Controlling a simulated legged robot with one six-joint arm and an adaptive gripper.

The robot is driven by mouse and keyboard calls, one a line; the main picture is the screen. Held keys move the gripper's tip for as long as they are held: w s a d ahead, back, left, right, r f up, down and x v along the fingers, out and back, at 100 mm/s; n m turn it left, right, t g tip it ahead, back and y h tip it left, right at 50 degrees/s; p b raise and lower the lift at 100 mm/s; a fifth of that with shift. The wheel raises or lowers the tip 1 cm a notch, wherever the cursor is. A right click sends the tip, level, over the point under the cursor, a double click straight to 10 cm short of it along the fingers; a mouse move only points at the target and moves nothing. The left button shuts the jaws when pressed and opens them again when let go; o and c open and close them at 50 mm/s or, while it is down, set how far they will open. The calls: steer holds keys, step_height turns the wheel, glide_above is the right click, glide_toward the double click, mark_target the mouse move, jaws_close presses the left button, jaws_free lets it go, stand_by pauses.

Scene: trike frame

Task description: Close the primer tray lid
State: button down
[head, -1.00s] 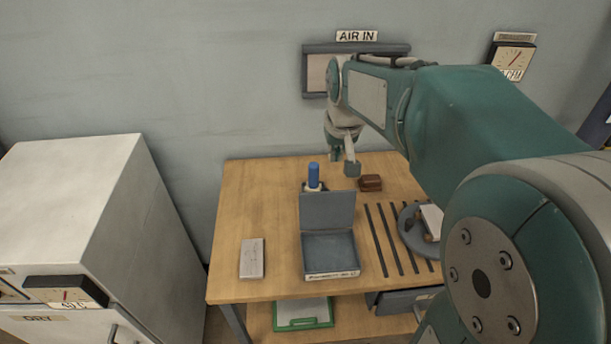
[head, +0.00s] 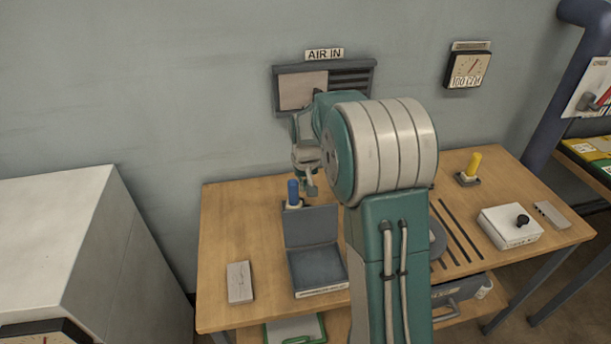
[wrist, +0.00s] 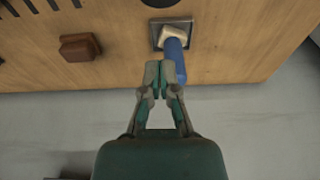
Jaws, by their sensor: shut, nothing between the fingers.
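The primer tray (head: 318,268) is a shallow grey box with a pale label strip along its front, on the wooden table. Its grey lid (head: 311,226) stands raised along the tray's far edge, so the tray is open. My gripper (head: 313,194) is behind the lid, just right of a blue-handled tool. In the wrist view my gripper (wrist: 160,70) has its fingertips together, with nothing between them. The blue handle (wrist: 175,62) is beside the fingertips on the right; I cannot tell whether they touch. The tray and lid are not seen in the wrist view.
The blue handle (head: 293,193) rises from a pale base on a dark plate. A brown block (wrist: 90,47) lies left of it in the wrist view. A grey block (head: 240,282) lies left of the tray. My arm hides the table right of the tray. The wall is close behind.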

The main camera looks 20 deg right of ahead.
mark_target(309, 221)
steer(key=s+f, duration=0.1)
steer(key=s+a+f, duration=0.1)
steer(key=s, duration=0.1)
steer(key=shift+s+f, duration=0.15)
steer(key=shift+s, duration=0.05)
steer(key=shift+a, duration=0.2)
steer(key=shift+w, duration=0.1)
stand_by(0.4)
